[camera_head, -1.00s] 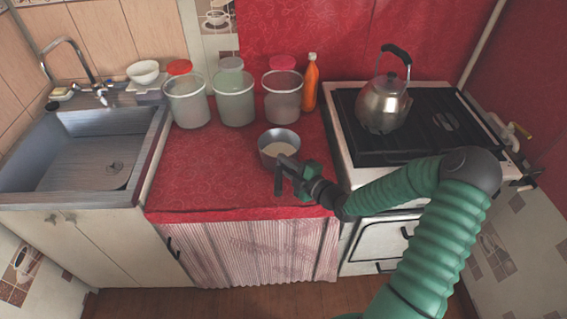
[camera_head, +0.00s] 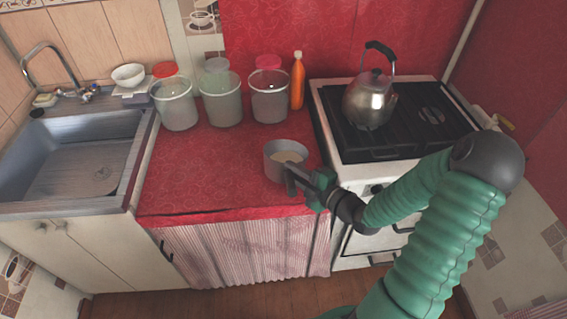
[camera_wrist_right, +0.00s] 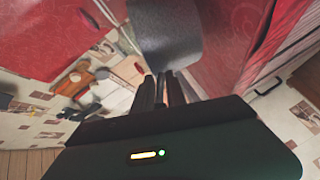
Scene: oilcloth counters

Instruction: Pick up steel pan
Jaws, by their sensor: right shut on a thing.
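The steel pan (camera_head: 284,166) is a small grey round pan with a pale inside, upright at the right front of the red counter near the stove. My right gripper (camera_head: 293,183) is at its near side, shut on its handle, which the fingers mostly hide. In the right wrist view the pan's grey side (camera_wrist_right: 167,32) shows just past the fingers (camera_wrist_right: 166,88). I cannot tell clearly whether the pan touches the cloth. My left gripper is not in view.
Several clear canisters (camera_head: 223,103) and an orange bottle (camera_head: 297,82) stand at the back of the counter (camera_head: 215,165). A kettle (camera_head: 368,101) sits on the stove (camera_head: 425,143) to the right. A sink (camera_head: 70,165) is at left. The counter's left middle is clear.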

